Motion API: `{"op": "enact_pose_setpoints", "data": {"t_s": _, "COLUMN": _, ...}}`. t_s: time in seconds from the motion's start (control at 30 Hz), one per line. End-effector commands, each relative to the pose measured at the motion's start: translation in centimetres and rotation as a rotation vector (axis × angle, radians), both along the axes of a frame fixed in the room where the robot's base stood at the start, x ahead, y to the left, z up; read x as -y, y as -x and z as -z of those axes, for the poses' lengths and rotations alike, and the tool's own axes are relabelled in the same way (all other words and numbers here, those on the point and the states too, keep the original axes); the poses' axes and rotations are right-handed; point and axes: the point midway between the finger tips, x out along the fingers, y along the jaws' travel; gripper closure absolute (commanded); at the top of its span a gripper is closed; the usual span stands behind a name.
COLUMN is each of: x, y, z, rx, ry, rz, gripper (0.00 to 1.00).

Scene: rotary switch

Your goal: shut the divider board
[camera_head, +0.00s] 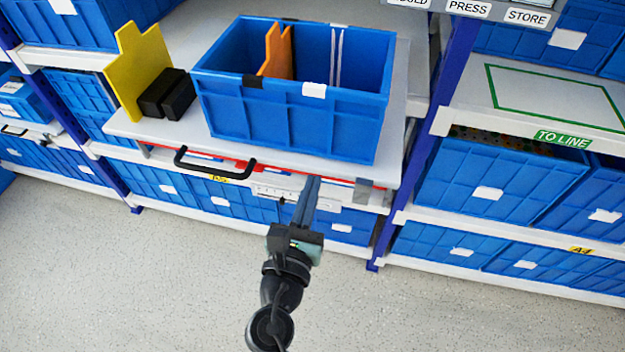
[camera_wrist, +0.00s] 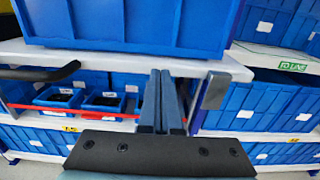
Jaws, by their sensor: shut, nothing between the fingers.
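A large blue crate (camera_head: 290,121) stands on the white shelf board. Inside it, an orange board (camera_head: 276,52) stands upright toward the left, its lower part hidden by the front wall. White strips (camera_head: 336,58) run down the crate's inside right of it. A yellow board (camera_head: 139,72) stands left of the crate. I cannot tell from the pictures which board is the divider. My gripper (camera_head: 311,184) is shut and empty, in front of and below the shelf's front edge. In the wrist view its fingers (camera_wrist: 161,80) are together below the crate (camera_wrist: 125,25).
Two black blocks (camera_head: 167,93) sit beside the yellow board. A black bar handle (camera_head: 215,164) juts from the shelf front; it also shows in the wrist view (camera_wrist: 40,73). Blue bins (camera_head: 240,203) fill the level below. A blue post (camera_head: 420,180) stands right. The floor in front is clear.

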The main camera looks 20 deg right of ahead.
Motion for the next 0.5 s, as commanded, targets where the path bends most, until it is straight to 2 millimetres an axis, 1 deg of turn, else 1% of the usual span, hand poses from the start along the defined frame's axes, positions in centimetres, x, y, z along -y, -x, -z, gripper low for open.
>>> {"op": "enact_pose_setpoints", "data": {"t_s": 0.17, "x": 0.53, "y": -0.80, "z": 0.01, "rx": 0.000, "ry": -0.001, "rz": 0.002, "gripper": 1.00}}
{"op": "enact_pose_setpoints", "data": {"t_s": 0.5, "x": 0.53, "y": -0.85, "z": 0.05, "rx": 0.000, "ry": -0.001, "rz": 0.001, "gripper": 1.00}}
